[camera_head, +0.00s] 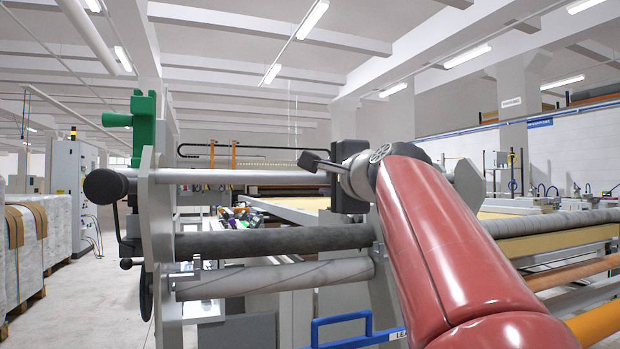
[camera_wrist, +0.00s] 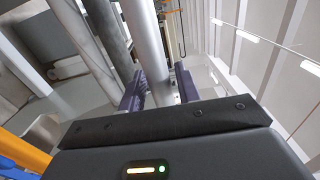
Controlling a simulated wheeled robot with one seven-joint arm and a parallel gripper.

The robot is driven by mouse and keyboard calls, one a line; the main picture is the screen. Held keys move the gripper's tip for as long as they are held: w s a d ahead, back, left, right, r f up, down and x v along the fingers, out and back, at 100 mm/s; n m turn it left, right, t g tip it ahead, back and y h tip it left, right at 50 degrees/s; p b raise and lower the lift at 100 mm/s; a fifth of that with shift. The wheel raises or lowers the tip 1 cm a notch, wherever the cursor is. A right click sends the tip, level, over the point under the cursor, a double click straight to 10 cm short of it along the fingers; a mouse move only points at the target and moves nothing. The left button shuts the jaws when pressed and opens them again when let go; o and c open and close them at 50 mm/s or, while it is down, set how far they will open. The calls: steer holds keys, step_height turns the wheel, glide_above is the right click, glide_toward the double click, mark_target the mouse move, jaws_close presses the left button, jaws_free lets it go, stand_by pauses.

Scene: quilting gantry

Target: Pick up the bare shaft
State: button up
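The bare shaft (camera_head: 235,176) is a smooth, light grey bar without a wrapping. It lies level across the top of the machine's left end frame, above the covered rollers. In the wrist view the shaft (camera_wrist: 146,35) runs down the picture and appears between my two fingers. My gripper (camera_head: 318,162) is at the shaft's right part in the head view. In the wrist view my gripper (camera_wrist: 160,82) has its fingers apart, one on each side of the shaft. I cannot tell whether they touch it. The shaft's right end is hidden by my gripper and arm.
A dark covered roller (camera_head: 270,242) and a light roller (camera_head: 275,277) lie below the shaft. A green clamp-like part (camera_head: 143,122) and a black knob (camera_head: 104,186) stand at the left. A blue handle (camera_head: 345,325) is low in front. The left aisle floor is clear.

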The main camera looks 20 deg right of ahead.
jaws_close()
steer(key=shift+r, duration=0.1)
step_height(320, 180, up, 5)
steer(key=shift+r+p, duration=0.15)
steer(key=shift+p, duration=0.85)
steer(key=shift+r, duration=2.2)
steer(key=shift+s, duration=0.15)
